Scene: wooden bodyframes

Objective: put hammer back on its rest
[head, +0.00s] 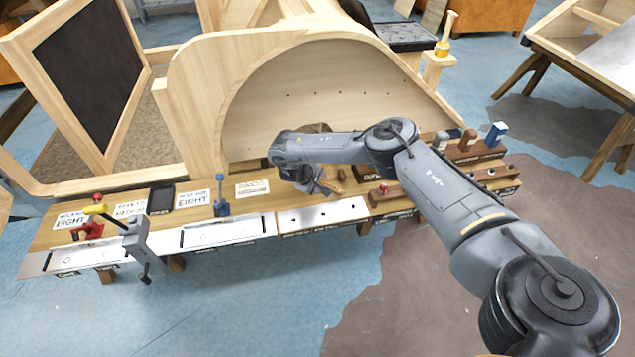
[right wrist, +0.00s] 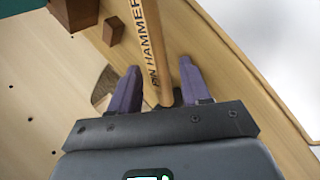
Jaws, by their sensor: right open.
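The hammer (right wrist: 153,45) has a light wooden handle with dark "HAMMER" lettering in the right wrist view. Its handle runs between the two purple fingers of my right gripper (right wrist: 161,72), with gaps on both sides, so the gripper is open around it and not clamped. The hammer's head is out of that view. In the head view my right gripper (head: 325,186) is over the middle of the bench, largely hidden by its own arm. Two brown wooden blocks, one large (right wrist: 75,12) and one small (right wrist: 113,31), stand near the handle; I cannot tell whether they are the rest.
The long wooden bench (head: 245,205) carries a red-and-yellow tool (head: 92,225), a grey clamp-like tool (head: 138,242), a blue tool (head: 220,195) and label cards. A large curved wooden bodyframe (head: 200,110) stands close behind. Open floor lies in front.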

